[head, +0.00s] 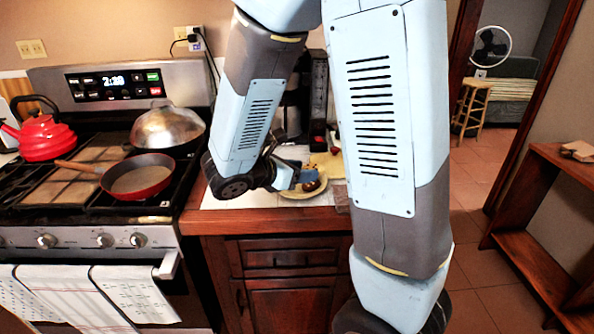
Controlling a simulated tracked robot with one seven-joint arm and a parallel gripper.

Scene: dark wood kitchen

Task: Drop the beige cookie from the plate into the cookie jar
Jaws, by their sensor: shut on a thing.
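A yellowish plate (290,194) lies on the counter near its front edge. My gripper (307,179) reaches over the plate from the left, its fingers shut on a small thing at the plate. A small brownish round cookie (313,185) shows at the fingertips; its beige colour is hard to tell at this size. Whether it touches the plate is unclear. I cannot make out the cookie jar; my arm hides much of the counter.
A tall dark appliance (319,95) stands behind the plate. The stove on the left holds a red kettle (40,137), a red pan (138,178) and a domed metal lid (168,128). A wooden shelf (545,215) stands at the right.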

